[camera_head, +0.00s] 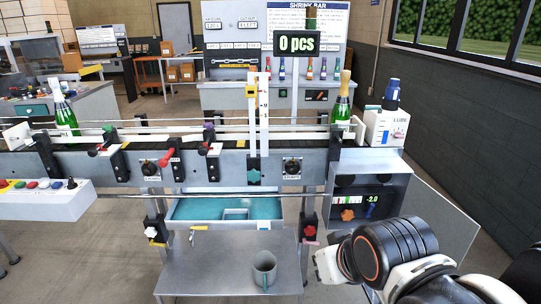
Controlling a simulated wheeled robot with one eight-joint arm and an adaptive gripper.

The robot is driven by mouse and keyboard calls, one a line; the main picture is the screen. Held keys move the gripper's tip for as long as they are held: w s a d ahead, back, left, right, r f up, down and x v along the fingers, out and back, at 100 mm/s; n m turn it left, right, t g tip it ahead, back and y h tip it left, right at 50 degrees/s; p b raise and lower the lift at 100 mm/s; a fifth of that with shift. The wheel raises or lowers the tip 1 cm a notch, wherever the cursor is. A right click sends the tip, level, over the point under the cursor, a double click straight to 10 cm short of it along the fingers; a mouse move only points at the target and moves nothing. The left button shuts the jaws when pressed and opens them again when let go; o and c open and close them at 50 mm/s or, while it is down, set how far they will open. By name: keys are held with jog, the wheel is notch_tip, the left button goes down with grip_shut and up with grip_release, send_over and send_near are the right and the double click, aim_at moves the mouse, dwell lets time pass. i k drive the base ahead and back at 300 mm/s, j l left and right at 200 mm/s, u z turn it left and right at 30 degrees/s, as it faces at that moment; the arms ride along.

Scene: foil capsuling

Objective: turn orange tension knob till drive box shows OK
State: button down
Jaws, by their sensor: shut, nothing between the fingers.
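The orange tension knob (348,215) sits inside the open drive box (390,181) at the right end of the conveyor. Above it, the display (372,199) reads -2.0 in green, beside a small coloured gauge (347,200). A small blue part (371,211) is right of the knob. My gripper (322,266) is below and left of the knob, apart from it, near the right edge of the metal table. It looks shut and empty; its fingertips are small and partly unclear behind my dark wrist.
The drive box door (440,218) hangs open to the right. A grey mug (264,268) stands on the low metal table (215,270). A black bracket with a red knob (309,230) is just left of the box. Green bottles (343,103) and a lube unit (387,128) stand above.

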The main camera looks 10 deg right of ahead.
aim_at(347, 215)
jog(key=z, duration=0.8)
